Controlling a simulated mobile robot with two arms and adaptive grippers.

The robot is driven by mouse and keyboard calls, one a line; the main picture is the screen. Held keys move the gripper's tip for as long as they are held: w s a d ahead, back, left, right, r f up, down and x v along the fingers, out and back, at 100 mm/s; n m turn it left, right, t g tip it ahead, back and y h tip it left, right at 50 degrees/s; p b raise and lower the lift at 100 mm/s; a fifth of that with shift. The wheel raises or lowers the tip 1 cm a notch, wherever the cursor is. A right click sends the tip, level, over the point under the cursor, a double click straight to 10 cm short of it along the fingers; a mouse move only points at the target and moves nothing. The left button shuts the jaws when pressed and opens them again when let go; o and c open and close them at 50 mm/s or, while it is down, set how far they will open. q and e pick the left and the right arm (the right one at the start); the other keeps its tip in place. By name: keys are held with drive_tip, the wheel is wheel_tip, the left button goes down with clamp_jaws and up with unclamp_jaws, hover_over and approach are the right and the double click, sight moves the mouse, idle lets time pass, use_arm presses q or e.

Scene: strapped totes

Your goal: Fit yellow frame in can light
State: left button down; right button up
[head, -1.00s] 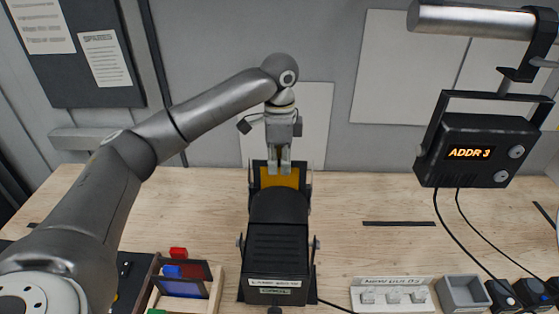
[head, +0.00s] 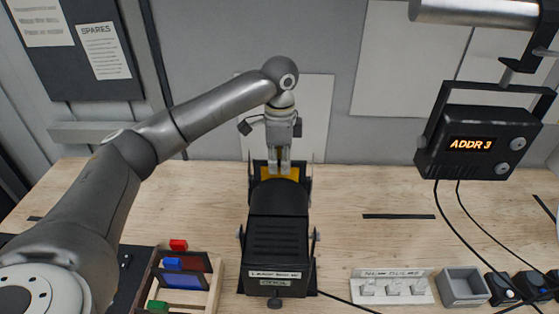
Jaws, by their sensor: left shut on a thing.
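The black can light (head: 278,228) stands on the bench at the middle, its labelled back toward me. The yellow frame (head: 266,174) shows as a narrow strip at the far end of the can light, between the dark side pieces of its holder. Its lower part is hidden behind the can light's body, so I cannot tell how deep it sits. My left gripper (head: 279,167) comes down from above, shut on the yellow frame's upper edge. My right gripper is not in view.
A wooden rack (head: 213,292) at lower left holds frames with red, blue and green tabs. A labelled strip of new bulbs (head: 393,288) and a grey bin (head: 463,287) stand at lower right. A black display box reading ADDR 3 (head: 478,144) hangs at right with cables.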

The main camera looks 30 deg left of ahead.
use_arm(q)
drive_tip(key=shift+f, duration=0.75)
drive_tip(key=c, duration=1.4)
unclamp_jaws()
drive_tip(key=shift+o, duration=0.2)
drive_tip(key=shift+f, duration=0.1)
wheel_tip(320, 180, up, 11)
drive_tip(key=shift+r, duration=0.6)
